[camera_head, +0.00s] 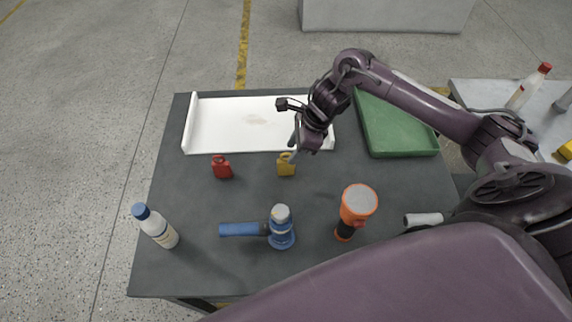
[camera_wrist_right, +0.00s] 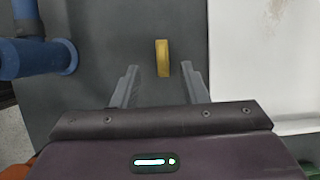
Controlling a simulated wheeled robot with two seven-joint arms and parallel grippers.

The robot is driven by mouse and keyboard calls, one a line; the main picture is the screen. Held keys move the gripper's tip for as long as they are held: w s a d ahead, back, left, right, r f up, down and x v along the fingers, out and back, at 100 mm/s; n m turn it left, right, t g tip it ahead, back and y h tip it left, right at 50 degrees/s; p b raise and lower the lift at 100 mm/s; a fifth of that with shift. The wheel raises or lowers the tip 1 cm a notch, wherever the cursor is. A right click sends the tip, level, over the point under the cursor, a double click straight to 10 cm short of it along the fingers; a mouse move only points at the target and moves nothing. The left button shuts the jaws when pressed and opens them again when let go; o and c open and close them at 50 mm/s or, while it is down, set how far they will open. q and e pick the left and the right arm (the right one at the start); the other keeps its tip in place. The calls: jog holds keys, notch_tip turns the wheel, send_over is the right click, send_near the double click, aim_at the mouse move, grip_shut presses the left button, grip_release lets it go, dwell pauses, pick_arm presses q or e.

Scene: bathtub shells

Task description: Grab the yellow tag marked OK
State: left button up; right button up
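The yellow tag (camera_head: 286,168) stands on the dark table top near its middle, with a loop at its top. In the right wrist view the yellow tag (camera_wrist_right: 162,58) shows narrow from above, just beyond the fingertips and between their lines. My right gripper (camera_wrist_right: 158,70) is open and empty, its two grey fingers apart. In the head view my right gripper (camera_head: 293,153) is right above and beside the yellow tag. Whether it touches the tag cannot be told. The OK marking is not readable. My left gripper is not in view.
A red tag (camera_head: 222,167) stands to the left. A blue-handled tool (camera_head: 243,229), an orange flashlight (camera_head: 357,204) and a white bottle (camera_head: 158,228) are nearer the front. A white tray (camera_head: 225,125) and a green tray (camera_head: 397,125) lie at the back.

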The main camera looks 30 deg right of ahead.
aim_at(284, 161)
jog(key=p+x, duration=0.2)
jog(key=x, duration=0.5)
jog(key=shift+w+d+f+p, duration=0.1)
jog(key=shift+w+p, duration=0.05)
jog(key=shift+p, duration=0.2)
jog(key=shift+f, duration=0.2)
grip_shut()
